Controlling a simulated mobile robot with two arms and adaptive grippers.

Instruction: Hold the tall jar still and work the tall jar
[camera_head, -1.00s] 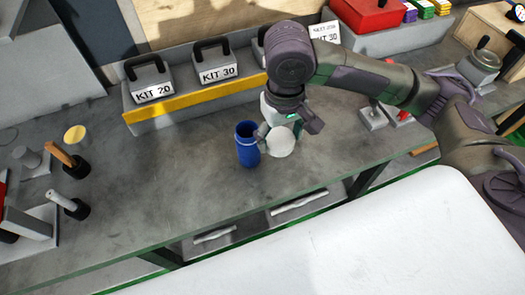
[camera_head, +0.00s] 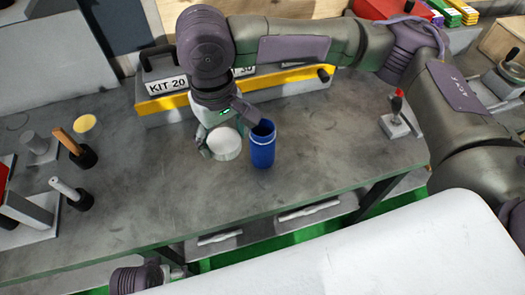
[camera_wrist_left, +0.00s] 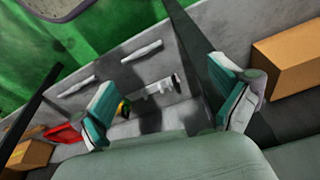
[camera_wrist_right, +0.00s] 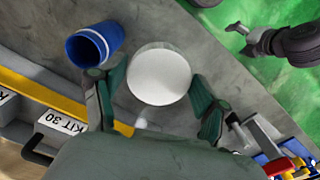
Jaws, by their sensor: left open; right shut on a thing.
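The tall jar (camera_head: 263,148) is blue and stands upright on the grey bench, its top open. It also shows in the right wrist view (camera_wrist_right: 95,45). My right gripper (camera_head: 225,130) is just left of the jar in the head view, shut on a round white lid (camera_head: 224,144). The lid sits between both fingers in the right wrist view (camera_wrist_right: 158,75). One finger is close beside the jar's rim; I cannot tell whether they touch. My left gripper (camera_head: 182,271) is low at the bench's front edge, away from the jar. Its fingers are open and empty in the left wrist view (camera_wrist_left: 168,100).
The KIT 20 block (camera_head: 167,85) and its neighbours stand in a yellow-edged rack (camera_head: 175,102) behind the jar. Handled tools (camera_head: 75,150) stand at the left. A red-knobbed lever (camera_head: 396,118) is at the right. The bench front is clear.

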